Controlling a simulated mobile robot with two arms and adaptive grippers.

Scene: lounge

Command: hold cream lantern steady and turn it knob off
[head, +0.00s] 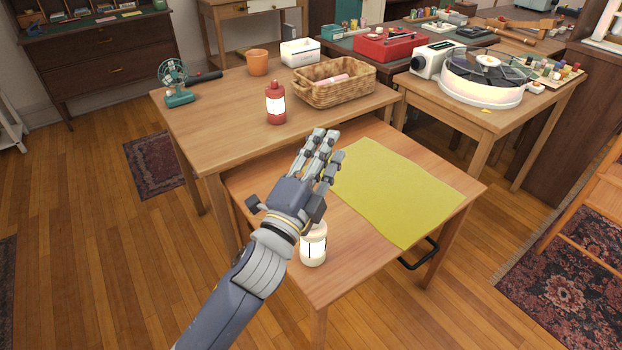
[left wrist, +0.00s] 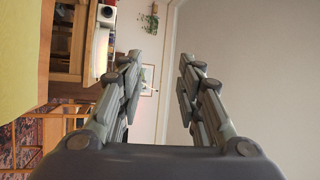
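The cream lantern (head: 314,248) stands upright near the front corner of the low wooden table (head: 345,275) in the head view. Its window glows bright. My left arm partly covers its upper left side, and I cannot make out its knob. My left gripper (head: 327,147) is above the table, farther back than the lantern, with its fingers pointing away from it. In the left wrist view my left gripper (left wrist: 157,72) is open, with nothing between its fingers. The lantern does not show in that view. My right gripper is not in view.
A yellow mat (head: 395,190) covers much of the low table.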

